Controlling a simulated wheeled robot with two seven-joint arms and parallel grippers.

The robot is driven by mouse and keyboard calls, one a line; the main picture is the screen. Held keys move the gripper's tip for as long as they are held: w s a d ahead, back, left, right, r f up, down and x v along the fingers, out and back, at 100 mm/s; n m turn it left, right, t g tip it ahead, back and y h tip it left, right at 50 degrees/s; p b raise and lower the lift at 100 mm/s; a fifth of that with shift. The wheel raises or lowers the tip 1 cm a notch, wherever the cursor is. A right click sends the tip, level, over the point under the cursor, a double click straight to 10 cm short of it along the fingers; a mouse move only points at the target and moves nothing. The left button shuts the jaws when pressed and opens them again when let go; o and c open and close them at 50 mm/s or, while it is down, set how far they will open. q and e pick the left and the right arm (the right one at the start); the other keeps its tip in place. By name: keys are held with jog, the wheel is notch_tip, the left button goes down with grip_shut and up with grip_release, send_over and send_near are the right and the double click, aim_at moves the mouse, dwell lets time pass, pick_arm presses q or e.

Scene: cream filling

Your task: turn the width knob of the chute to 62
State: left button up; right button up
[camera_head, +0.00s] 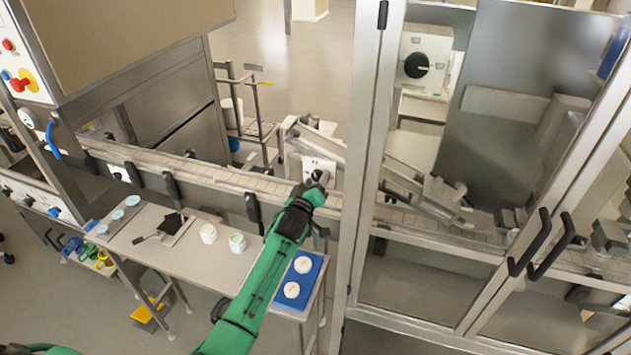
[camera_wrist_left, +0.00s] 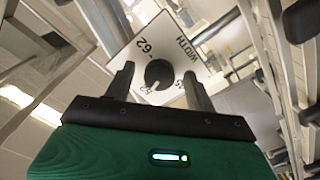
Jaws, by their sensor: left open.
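The width knob (camera_wrist_left: 158,74) is a round black knob on a white plate (camera_wrist_left: 205,62) marked "WIDTH". The "62" mark shows on the plate to the upper left of the knob. Other numbers near the fingers are partly hidden. A small pale mark shows at the knob's lower edge, away from the "62". My left gripper (camera_wrist_left: 158,78) is open, one finger on each side of the knob, with gaps visible. In the head view my left gripper (camera_head: 319,181) is in front of the plate (camera_head: 313,164) by the chute (camera_head: 322,143) and hides part of it. My right gripper is not in view.
A conveyor (camera_head: 230,180) runs below the plate. A glazed metal door frame (camera_head: 366,150) stands close to the right of my left gripper.

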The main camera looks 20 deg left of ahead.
pick_arm(q)
jog(key=c, duration=1)
